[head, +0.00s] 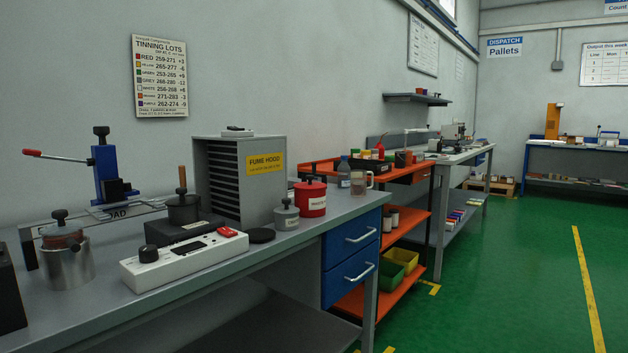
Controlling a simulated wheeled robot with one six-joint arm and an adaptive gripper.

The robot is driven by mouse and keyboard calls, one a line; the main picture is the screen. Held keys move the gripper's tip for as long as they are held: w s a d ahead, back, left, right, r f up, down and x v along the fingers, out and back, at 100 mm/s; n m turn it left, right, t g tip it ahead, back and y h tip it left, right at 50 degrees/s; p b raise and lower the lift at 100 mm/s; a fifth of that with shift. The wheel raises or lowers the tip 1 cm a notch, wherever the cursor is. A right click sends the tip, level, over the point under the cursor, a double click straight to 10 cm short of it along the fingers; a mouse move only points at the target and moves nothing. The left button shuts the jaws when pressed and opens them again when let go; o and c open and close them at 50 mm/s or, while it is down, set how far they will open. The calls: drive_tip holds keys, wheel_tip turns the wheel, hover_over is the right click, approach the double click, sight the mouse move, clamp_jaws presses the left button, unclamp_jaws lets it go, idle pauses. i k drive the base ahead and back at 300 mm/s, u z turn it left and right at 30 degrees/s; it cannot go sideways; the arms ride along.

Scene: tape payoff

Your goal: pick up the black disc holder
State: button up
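A flat black disc (260,236) lies on the grey workbench, in front of the fume hood and just right of the white control box. It is the thing that best fits the black disc holder, but it is small and its details cannot be made out. My gripper is not in view.
Close around the disc stand the white control box (185,262) with a red block on top, a grey lidded pot (286,216), a red canister (311,200) and the fume hood (235,180). The workbench (335,218) has blue drawers at its right end. Green floor (490,290) is open at right.

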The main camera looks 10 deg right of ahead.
sight(313, 165)
drive_tip(key=z, duration=0.65)
drive_tip(key=i, duration=1)
drive_tip(key=z, duration=0.05)
